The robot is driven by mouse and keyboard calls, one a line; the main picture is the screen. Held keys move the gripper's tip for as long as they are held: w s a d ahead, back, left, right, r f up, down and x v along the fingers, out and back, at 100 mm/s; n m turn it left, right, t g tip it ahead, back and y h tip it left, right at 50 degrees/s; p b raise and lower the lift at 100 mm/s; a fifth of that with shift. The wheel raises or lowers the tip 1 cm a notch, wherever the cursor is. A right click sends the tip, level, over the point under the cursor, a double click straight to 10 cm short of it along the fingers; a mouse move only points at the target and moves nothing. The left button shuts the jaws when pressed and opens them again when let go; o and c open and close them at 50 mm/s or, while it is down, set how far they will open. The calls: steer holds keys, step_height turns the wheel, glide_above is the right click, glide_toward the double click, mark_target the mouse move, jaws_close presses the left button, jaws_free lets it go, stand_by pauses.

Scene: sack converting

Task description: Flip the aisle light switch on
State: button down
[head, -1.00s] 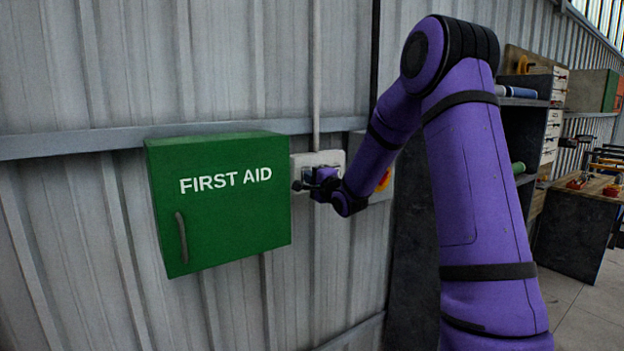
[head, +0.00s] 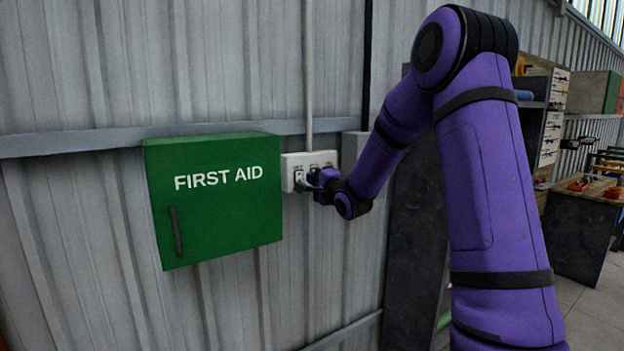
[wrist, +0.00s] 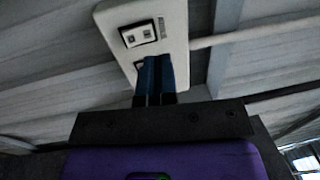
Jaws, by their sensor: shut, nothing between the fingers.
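A white switch plate (head: 318,160) is fixed to the wall just right of the green first aid box. It carries a row of switches, with small labels above them that I cannot read. My gripper (head: 308,179) is at the plate's lower part, beside the leftmost switch (head: 298,176). In the wrist view the plate (wrist: 176,30) fills the upper middle, with one rocker switch (wrist: 138,35) in clear view. My gripper's blue fingers (wrist: 153,72) are closed together and overlap a second switch, partly hiding it. I cannot tell whether the fingertips touch it.
The green first aid box (head: 212,200) juts from the wall close on the left. A grey box (head: 354,150) is on the wall to the right, partly behind my arm. A conduit (head: 309,70) runs up from the plate. Shelving and a workbench (head: 590,190) stand farther right.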

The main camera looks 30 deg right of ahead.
steer(key=s+r, duration=0.1)
steer(key=s, duration=0.6)
steer(key=shift+s+d, duration=0.2)
steer(key=shift+s, duration=0.1)
steer(key=s+a+r+n+g+h, duration=0.35)
steer(key=s+a+n+g, duration=0.45)
steer(key=s, duration=0.4)
steer(key=s+a+f+n+g+y, duration=0.1)
steer(key=s+a+n+g, duration=0.2)
steer(key=s, duration=0.9)
steer(key=s+a+n+g+y, duration=0.2)
steer(key=s+a+n, duration=0.3)
steer(key=s, duration=0.7)
steer(key=shift+s+f+n+g, duration=0.4)
steer(key=shift+n+g, duration=0.2)
steer(key=shift+n, duration=0.2)
steer(key=shift+a, duration=0.1)
